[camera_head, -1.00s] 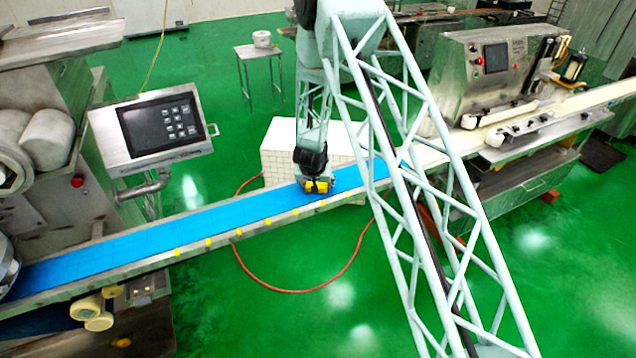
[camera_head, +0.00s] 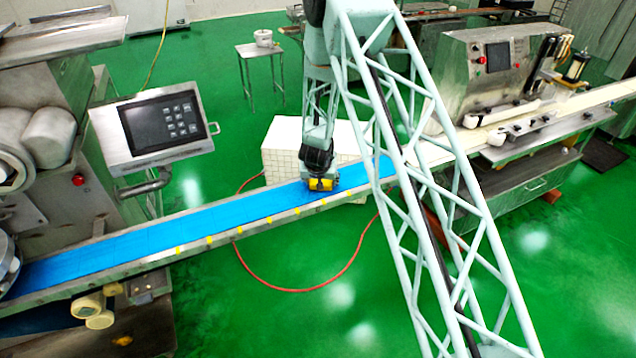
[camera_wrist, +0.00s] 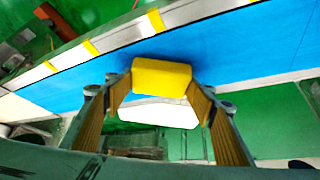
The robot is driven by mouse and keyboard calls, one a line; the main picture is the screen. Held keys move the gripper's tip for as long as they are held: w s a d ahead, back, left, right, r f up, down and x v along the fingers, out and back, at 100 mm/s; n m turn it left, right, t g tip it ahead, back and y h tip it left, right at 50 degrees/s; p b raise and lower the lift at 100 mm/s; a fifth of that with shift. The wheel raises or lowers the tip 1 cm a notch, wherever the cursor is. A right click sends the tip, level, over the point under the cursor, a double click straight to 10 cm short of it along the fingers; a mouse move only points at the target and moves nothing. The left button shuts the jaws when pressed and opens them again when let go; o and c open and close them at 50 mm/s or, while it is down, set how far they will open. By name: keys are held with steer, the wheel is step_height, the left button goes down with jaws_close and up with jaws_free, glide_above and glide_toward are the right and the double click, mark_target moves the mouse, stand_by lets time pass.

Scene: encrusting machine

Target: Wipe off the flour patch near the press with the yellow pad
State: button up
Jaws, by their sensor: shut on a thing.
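My gripper (camera_head: 319,176) is low over the blue conveyor belt (camera_head: 215,216), towards its right part in the head view. It is shut on the yellow pad (camera_head: 325,184). In the wrist view the yellow pad (camera_wrist: 161,77) sits between the two fingers of my gripper (camera_wrist: 160,88), over the blue belt (camera_wrist: 225,50). The pad is at the belt surface or just above it; I cannot tell if it touches. A white shape (camera_wrist: 158,114) shows right beside the pad; I cannot tell what it is. No flour patch can be made out clearly.
A control panel (camera_head: 160,130) stands beside the belt at left, by a large machine (camera_head: 38,110). A white tiled block (camera_head: 282,150) is behind the belt. A steel machine (camera_head: 490,75) stands at the right. A red hose (camera_head: 290,291) lies on the green floor.

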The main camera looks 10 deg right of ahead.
steer(key=shift+w+d, duration=0.25)
steer(key=shift+d, duration=0.9)
steer(key=shift+b, duration=0.3)
steer(key=shift+w+d+b, duration=0.2)
steer(key=shift+d, duration=0.7)
steer(key=shift+w+d+b, duration=0.2)
steer(key=shift+d, duration=0.7)
steer(key=shift+d, duration=0.1)
steer(key=shift+w+d+f+b, duration=0.1)
steer(key=shift+w+d+b, duration=0.15)
steer(key=shift+d, duration=0.65)
steer(key=shift+w+d+f+b, duration=0.1)
steer(key=shift+d+b, duration=0.2)
steer(key=shift+d, duration=0.55)
steer(key=shift+d, duration=0.1)
steer(key=shift+s, duration=0.1)
steer(key=shift+s+a+r+p, duration=0.15)
steer(key=shift+a+p, duration=0.2)
steer(key=shift+a, duration=0.65)
steer(key=shift+s+a+r+p, duration=0.1)
steer(key=shift+a+p, duration=0.2)
steer(key=shift+a, duration=0.7)
